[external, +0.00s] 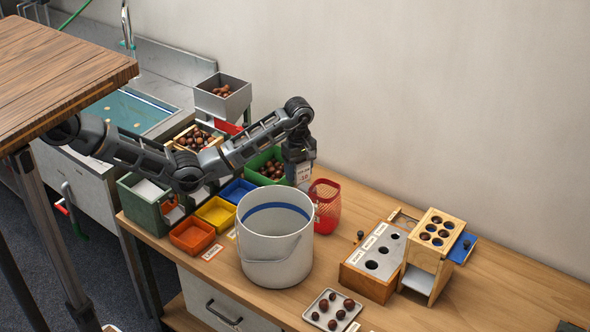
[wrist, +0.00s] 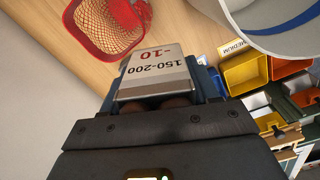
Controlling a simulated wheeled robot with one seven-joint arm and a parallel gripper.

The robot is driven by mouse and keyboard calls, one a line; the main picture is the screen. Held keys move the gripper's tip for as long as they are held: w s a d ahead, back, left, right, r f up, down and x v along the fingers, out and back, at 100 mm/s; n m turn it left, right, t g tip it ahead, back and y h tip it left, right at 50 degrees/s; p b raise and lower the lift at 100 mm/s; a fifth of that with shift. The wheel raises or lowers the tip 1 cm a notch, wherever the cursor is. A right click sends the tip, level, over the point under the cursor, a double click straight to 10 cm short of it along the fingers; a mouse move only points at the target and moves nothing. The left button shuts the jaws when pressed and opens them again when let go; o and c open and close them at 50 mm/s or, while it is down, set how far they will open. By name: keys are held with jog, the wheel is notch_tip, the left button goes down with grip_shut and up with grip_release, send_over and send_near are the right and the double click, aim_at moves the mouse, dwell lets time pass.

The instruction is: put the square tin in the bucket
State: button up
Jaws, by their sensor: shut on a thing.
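My gripper (external: 298,155) is shut on the square tin (external: 303,177) and holds it above the table, behind and slightly right of the bucket. In the wrist view the tin (wrist: 157,66) is pale, marked "150-200" and "-10", between my dark fingers; brown rounded shapes show at its near edge. The white bucket (external: 272,262) stands upright on the table with a blue band inside its rim. Part of the bucket (wrist: 285,40) shows at the upper right of the wrist view. The bucket's floor is hidden.
A red mesh basket (external: 326,205) stands just right of the bucket, close to the tin. Coloured bins, including a yellow bin (external: 216,213), are at left. A wooden sorting box (external: 370,285) and a tray of chestnuts (external: 322,318) are at right.

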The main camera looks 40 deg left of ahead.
jog(key=s+d+r+m+p, duration=0.2)
jog(key=d+r+m, duration=0.7)
jog(key=d+r, duration=0.15)
jog(key=s+d+r+m+p, duration=0.1)
jog(key=s+d+r+m, duration=0.3)
jog(key=s+d+m, duration=0.55)
jog(key=s+a+f+m+p, duration=0.1)
jog(key=s+a+f+m, duration=0.2)
jog(key=a+f+m, duration=0.3)
jog(key=s+a+f+m+p, duration=0.1)
jog(key=s+a+f+m, duration=0.25)
jog(key=f+m, duration=0.35)
jog(key=shift+m, duration=0.25)
jog(key=a+f, duration=0.1)
jog(key=f, duration=0.5)
jog(key=a+f, duration=0.1)
jog(key=f, duration=0.6)
jog(key=s+a+f, duration=0.1)
jog(key=f, duration=0.5)
jog(key=shift+a+f, duration=0.25)
jog(key=shift+f, duration=0.15)
